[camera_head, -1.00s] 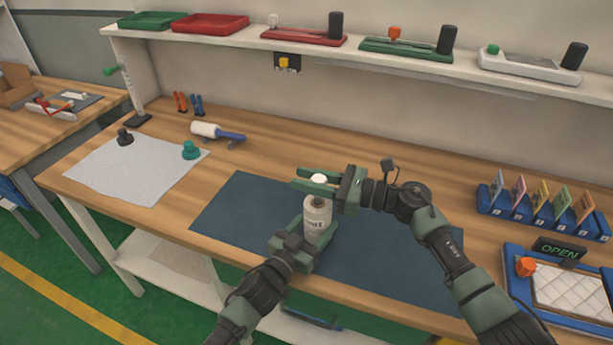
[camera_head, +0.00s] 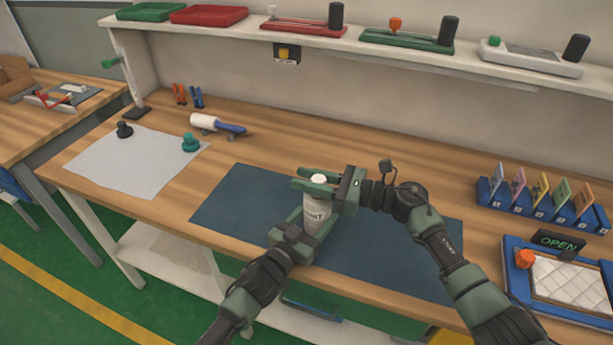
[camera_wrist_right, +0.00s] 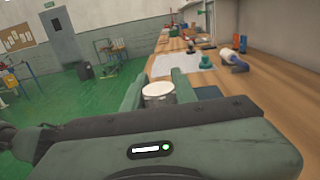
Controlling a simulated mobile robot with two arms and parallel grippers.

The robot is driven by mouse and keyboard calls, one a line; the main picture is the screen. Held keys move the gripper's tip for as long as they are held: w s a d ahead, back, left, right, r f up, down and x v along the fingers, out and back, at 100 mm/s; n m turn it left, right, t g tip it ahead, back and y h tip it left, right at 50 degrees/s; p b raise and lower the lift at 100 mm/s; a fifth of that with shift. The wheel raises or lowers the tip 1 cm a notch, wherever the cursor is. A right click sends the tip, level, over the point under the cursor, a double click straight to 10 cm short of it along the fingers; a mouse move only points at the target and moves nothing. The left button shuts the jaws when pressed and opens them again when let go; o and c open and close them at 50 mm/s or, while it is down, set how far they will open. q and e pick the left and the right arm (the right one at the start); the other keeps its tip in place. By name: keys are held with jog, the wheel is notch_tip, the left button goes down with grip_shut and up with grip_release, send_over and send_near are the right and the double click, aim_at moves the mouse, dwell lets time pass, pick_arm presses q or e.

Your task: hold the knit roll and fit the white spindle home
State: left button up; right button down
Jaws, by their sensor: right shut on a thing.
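The knit roll (camera_head: 317,215) is a pale upright cylinder with dark lettering, standing over the blue mat in the head view. My left gripper (camera_head: 312,228) is closed around its lower part from the front left. The white spindle (camera_head: 319,179) shows as a round white top between the fingers of my right gripper (camera_head: 318,183), which is shut on it directly above the roll. In the right wrist view the spindle's top (camera_wrist_right: 158,90) sits between the green fingers. The right fingers hide the join between spindle and roll, so I cannot tell how deep the spindle sits.
The blue mat (camera_head: 235,205) lies under both grippers, with bare wood behind. A white sheet (camera_head: 130,170) with two knobs and a white roller (camera_head: 204,121) are at the left. A card rack (camera_head: 540,207) and a framed quilted pad (camera_head: 565,280) stand at the right.

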jog(key=shift+f, duration=0.3)
jog(key=c, duration=1)
grip_release()
jog(key=shift+c, duration=0.2)
jog(key=v, duration=1.2)
pick_arm(q)
jog(key=o, duration=1.3)
jog(key=shift+o, duration=0.2)
